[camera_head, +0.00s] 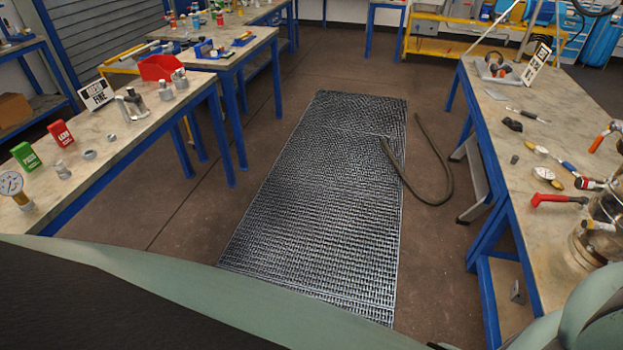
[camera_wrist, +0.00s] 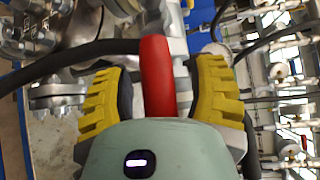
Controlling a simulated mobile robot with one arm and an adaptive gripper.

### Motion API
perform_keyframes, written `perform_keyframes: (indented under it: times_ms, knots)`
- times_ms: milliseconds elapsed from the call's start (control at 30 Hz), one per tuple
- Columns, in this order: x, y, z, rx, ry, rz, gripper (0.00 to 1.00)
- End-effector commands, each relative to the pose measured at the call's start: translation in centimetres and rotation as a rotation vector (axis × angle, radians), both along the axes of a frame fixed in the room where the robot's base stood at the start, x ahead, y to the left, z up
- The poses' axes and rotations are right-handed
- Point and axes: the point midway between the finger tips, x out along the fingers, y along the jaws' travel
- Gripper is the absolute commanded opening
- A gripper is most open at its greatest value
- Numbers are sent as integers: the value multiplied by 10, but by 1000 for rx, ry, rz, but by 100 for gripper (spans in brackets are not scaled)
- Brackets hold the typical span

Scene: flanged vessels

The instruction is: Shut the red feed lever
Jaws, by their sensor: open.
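In the wrist view a red lever (camera_wrist: 157,72) stands upright in the picture, between the two yellow ridged fingers of my gripper (camera_wrist: 163,85). My gripper is open, with a gap on each side of the lever; whether a finger touches it I cannot tell. The lever's lower end is hidden behind my gripper's body. Metal flanges and pipework lie behind it. In the head view a red-handled lever (camera_head: 558,200) shows at the right bench, beside a shiny vessel (camera_head: 603,222). Whether it is the same lever I cannot tell. My gripper is not in the head view.
The right bench (camera_head: 507,145) holds several gauges and tools. A floor grating (camera_head: 325,190) lies between the benches, with a loose hose (camera_head: 437,160) at its right edge.

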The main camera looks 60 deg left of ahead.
Motion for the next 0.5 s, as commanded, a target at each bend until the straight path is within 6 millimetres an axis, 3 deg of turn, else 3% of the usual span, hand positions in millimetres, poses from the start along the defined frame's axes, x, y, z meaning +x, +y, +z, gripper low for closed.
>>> perform_keyframes:
  times_ms: [200,500]
  knots:
    - [1,1,0,0,0,4,58]
    - [0,1,0,0,-1,3,28]
